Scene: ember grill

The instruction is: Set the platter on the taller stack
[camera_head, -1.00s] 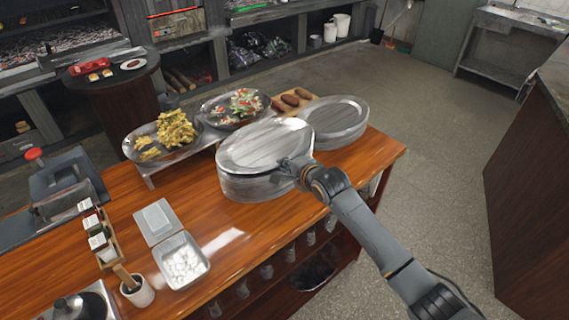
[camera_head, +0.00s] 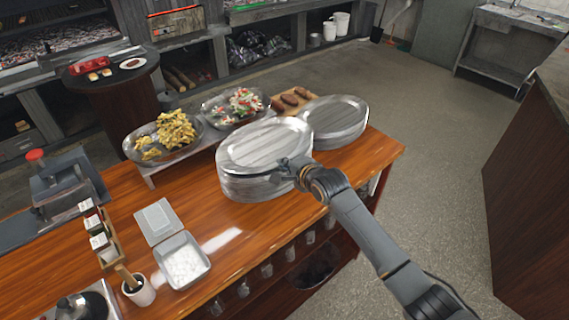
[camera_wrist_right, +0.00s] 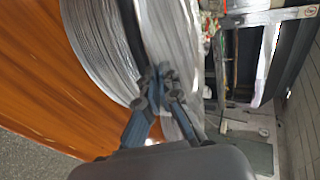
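A grey oval platter (camera_head: 265,146) with a wood-like grain is over the nearer stack of platters (camera_head: 250,188), which looks the taller of the two. My right gripper (camera_head: 295,170) is shut on the platter's near right rim. In the right wrist view the gripper (camera_wrist_right: 160,88) pinches the platter's edge (camera_wrist_right: 170,35). A dark gap shows there between the platter and the ridged stack (camera_wrist_right: 95,40), so the platter seems slightly above it. The shorter stack (camera_head: 335,120) is behind and to the right. My left gripper is not in view.
Dishes of fries (camera_head: 172,132) and salad (camera_head: 240,103) stand on a raised stand at the back left. A wooden board (camera_head: 290,99) holds several brown pieces. An open metal container (camera_head: 183,262) is at front left. Bare wooden counter (camera_head: 350,159) lies to the right.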

